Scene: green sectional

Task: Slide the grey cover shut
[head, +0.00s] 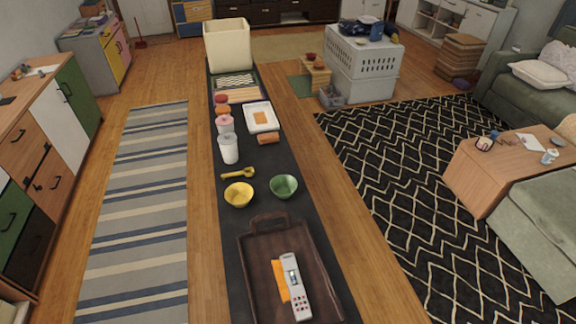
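A light grey, remote-like device (299,299) lies on the brown wooden tray (258,262) at the near end of the long dark counter. Its lower part shows small dark and red marks like buttons. Its upper part has a darker recessed patch with a lighter grey piece by it; I cannot tell for sure which piece is the grey cover or how far it is open. An orange flat piece (279,279) lies against the device's left side. Neither of my grippers is in view.
A yellow bowl (238,195), a green bowl (284,187) and a yellow scoop (238,174) sit beyond the tray. Farther along are canisters (228,149), a white tray (249,110) and a cream bin (228,44).

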